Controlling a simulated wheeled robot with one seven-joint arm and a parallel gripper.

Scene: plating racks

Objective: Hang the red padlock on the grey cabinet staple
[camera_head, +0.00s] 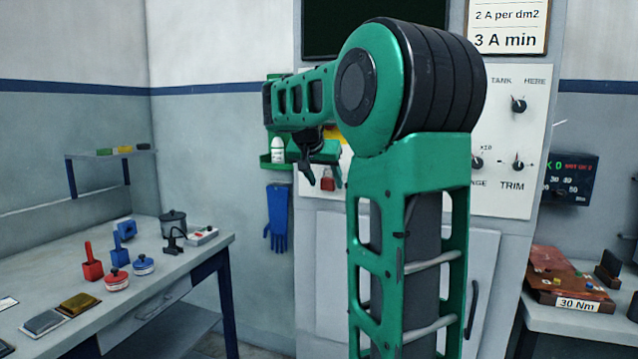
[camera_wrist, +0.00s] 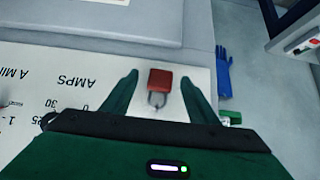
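The red padlock (camera_head: 328,184) is in front of the lower edge of the grey cabinet's (camera_head: 330,265) white panel, just below my gripper (camera_head: 322,174). In the wrist view the padlock (camera_wrist: 160,79) lies between the spread fingers of my gripper (camera_wrist: 159,78), with gaps on both sides. Its body is downward in the room and its grey shackle is upward. My gripper is open and grips nothing. The staple cannot be made out clearly; a small dark spot shows by the shackle, and I cannot tell whether the shackle is around the staple.
A blue glove (camera_head: 278,216) hangs on the wall left of the cabinet, below a green holder with a white bottle (camera_head: 278,150). A workbench (camera_head: 160,275) with several tools stands at left. Another bench with a torque box (camera_head: 568,278) stands at right.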

